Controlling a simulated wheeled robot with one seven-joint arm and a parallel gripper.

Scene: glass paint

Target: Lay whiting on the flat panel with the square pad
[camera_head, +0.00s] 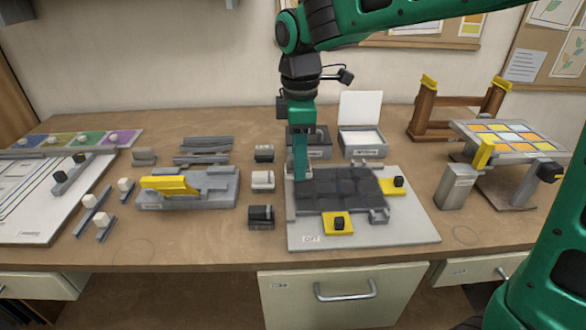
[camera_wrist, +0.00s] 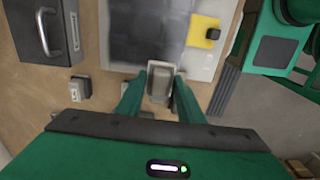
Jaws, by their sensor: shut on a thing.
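My gripper (camera_head: 300,174) is low over the left edge of the flat panel (camera_head: 345,188), a dark grey tiled sheet on a light board. In the wrist view, its two green fingers (camera_wrist: 158,97) are shut on a small grey block with a paler part, apparently the square pad (camera_wrist: 160,78). The panel also shows in the wrist view (camera_wrist: 150,35), just beyond the pad. I cannot tell whether the pad touches the panel. In the head view the fingers mostly hide the pad. An open box with white contents (camera_head: 362,138), perhaps the whiting, stands behind the panel.
Yellow clamps with black knobs hold the panel's front (camera_head: 338,223) and right side (camera_head: 392,186). Small blocks (camera_head: 262,181) stand in a column to the left. A dark box (camera_head: 318,152) is close behind my gripper. A rack with coloured panes (camera_head: 510,137) stands right.

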